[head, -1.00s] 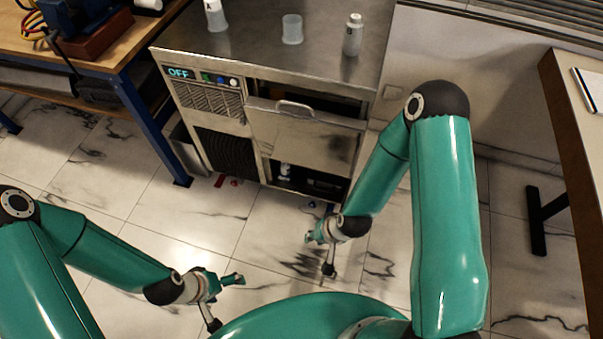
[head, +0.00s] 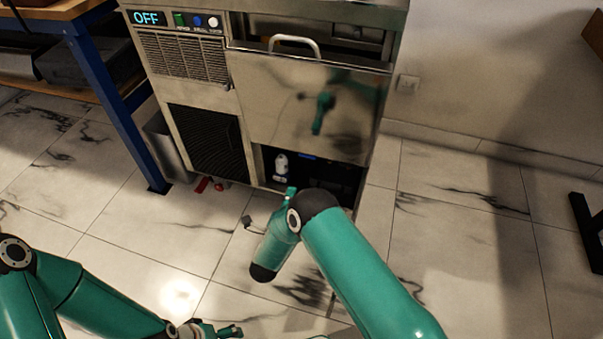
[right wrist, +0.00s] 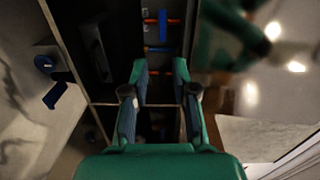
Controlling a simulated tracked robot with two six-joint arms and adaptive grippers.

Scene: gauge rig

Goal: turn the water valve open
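No water valve is clearly identifiable. In the right wrist view a dark blue lever-like part (right wrist: 53,94) stands at the left against the pale marble; I cannot tell if it is the valve. A red and blue bar or pipe (right wrist: 163,28) shows in the dark space beyond my fingers. My right gripper (right wrist: 161,88) is open, its two fingers apart with nothing seen between them. In the head view my right gripper (head: 290,191) is at the cabinet's low opening, mostly hidden by my arm. My left gripper (head: 222,331) is at the bottom edge, partly cut off.
The steel cabinet (head: 190,62) has an OFF display (head: 149,18) and a front panel with a handle (head: 294,44). A white bottle (head: 281,166) stands in its dark lower opening. Small red parts (head: 203,185) lie low beside it.

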